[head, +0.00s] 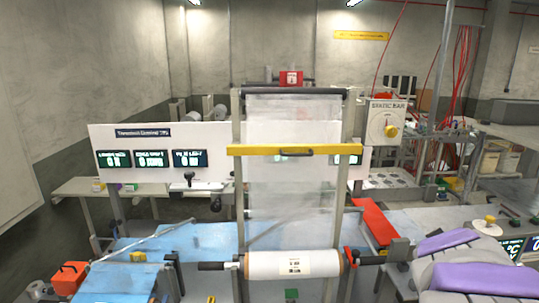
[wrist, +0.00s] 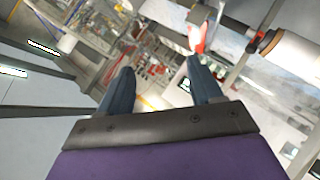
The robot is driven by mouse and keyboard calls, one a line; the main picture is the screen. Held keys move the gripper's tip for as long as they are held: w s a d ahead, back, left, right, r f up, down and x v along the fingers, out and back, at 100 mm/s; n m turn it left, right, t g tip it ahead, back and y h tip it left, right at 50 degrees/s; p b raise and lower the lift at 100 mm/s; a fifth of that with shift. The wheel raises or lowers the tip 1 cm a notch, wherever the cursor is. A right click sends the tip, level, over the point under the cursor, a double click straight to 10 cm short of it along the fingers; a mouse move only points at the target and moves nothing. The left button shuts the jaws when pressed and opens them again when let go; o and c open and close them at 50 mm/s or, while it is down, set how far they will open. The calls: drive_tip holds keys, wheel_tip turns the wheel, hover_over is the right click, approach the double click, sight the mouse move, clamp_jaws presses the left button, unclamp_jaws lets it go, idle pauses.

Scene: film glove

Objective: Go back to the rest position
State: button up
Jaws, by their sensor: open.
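My gripper (wrist: 160,66) shows in the wrist view with its two dark blue-grey fingers spread apart. Nothing is seen between the fingers. In the head view my grey and purple arm (head: 480,272) lies at the lower right, beside the film machine. I cannot make out the fingertips in the head view. The film machine stands in the middle, with a clear film sheet (head: 292,190) hanging below a yellow bar (head: 294,150). A white film roll (head: 292,265) lies across its front.
A white panel with displays (head: 155,159) stands at the left. Blue sheeting (head: 190,238) covers the bench there. A red plate (head: 376,221) is right of the frame. An orange box (head: 70,277) sits lower left.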

drive_tip(key=s+a+f+m+g+y+b, duration=0.35)
drive_tip(key=s+a+f+g, duration=0.25)
drive_tip(key=s+a+f, duration=0.8)
drive_tip(key=s+a+f+g+y, duration=0.2)
drive_tip(key=s+a+f, duration=0.1)
drive_tip(key=s, duration=0.4)
drive_tip(key=s+a+f+n+g+y+b, duration=0.1)
drive_tip(key=s+a+f+g+y, duration=0.1)
drive_tip(key=s+a, duration=0.4)
wheel_tip(320, 180, down, 2)
drive_tip(key=shift+s+a+f+g, duration=0.15)
drive_tip(key=shift+s+g, duration=0.35)
drive_tip(key=shift+s, duration=0.75)
